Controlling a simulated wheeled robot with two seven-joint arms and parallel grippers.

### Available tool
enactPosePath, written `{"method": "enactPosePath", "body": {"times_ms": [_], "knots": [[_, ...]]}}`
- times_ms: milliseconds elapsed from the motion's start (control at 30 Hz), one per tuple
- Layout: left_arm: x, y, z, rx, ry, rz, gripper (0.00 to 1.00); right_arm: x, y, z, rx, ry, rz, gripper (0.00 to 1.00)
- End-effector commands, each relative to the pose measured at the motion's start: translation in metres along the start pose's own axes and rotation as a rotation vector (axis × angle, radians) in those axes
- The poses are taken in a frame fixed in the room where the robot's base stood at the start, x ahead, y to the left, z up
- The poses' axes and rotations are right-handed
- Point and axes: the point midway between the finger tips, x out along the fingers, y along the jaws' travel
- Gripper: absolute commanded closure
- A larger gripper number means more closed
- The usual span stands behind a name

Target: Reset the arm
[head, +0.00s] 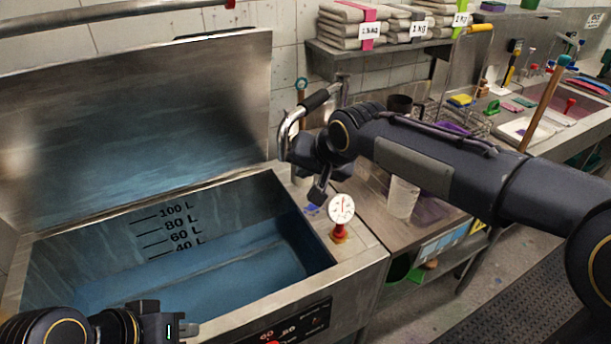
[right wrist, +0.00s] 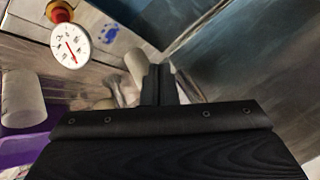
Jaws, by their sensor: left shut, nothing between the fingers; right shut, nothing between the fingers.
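My right arm reaches in from the right in the head view. Its gripper (head: 318,190) is shut and empty above the right rim of the open steel vat (head: 352,262), just behind the dial gauge (head: 341,208). In the right wrist view my right gripper's fingers (right wrist: 160,85) are together with nothing between them, and the gauge (right wrist: 70,46) shows at upper left. My left gripper (head: 185,330) is low at the left in the head view, in front of the vat's near wall. It is shut and holds nothing.
The vat holds blue liquid (head: 190,290), with its lid (head: 140,120) raised behind. A steel counter to its right carries a white container (head: 402,197) and a wire rack (head: 465,122). Folded cloth stacks (head: 350,25) lie on a wall shelf. A wooden pole (head: 543,105) leans at the right.

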Motion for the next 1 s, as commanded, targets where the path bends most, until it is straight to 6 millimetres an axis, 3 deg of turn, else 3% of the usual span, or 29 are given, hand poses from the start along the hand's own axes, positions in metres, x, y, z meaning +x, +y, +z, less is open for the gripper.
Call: {"method": "enactPosePath", "body": {"times_ms": [200, 333, 467, 567, 667, 800, 900, 1000], "knots": [[0.006, -0.003, 0.003, 0.000, 0.000, 0.000, 1.00, -0.038, -0.011, 0.007, 0.000, 0.002, -0.003, 1.00], [0.007, -0.003, 0.003, 0.000, 0.000, 0.000, 1.00, -0.051, -0.014, 0.009, 0.000, 0.000, -0.001, 1.00], [0.007, -0.003, 0.003, 0.000, 0.000, 0.000, 1.00, -0.062, -0.001, 0.010, 0.007, -0.001, 0.005, 1.00], [0.007, -0.003, 0.003, 0.000, 0.000, 0.000, 1.00, -0.081, 0.038, 0.016, 0.019, -0.008, 0.019, 1.00], [0.007, -0.003, 0.003, 0.000, 0.000, 0.000, 1.00, -0.110, 0.097, 0.037, 0.034, -0.018, 0.037, 1.00], [0.007, -0.003, 0.003, 0.000, 0.000, 0.000, 1.00, -0.146, 0.175, 0.096, 0.047, -0.032, 0.062, 1.00], [0.007, -0.003, 0.003, 0.000, 0.000, 0.000, 1.00, -0.161, 0.211, 0.146, 0.051, -0.036, 0.076, 1.00], [0.007, -0.003, 0.003, 0.000, 0.000, 0.000, 1.00, -0.166, 0.233, 0.192, 0.051, -0.039, 0.089, 1.00]]}}
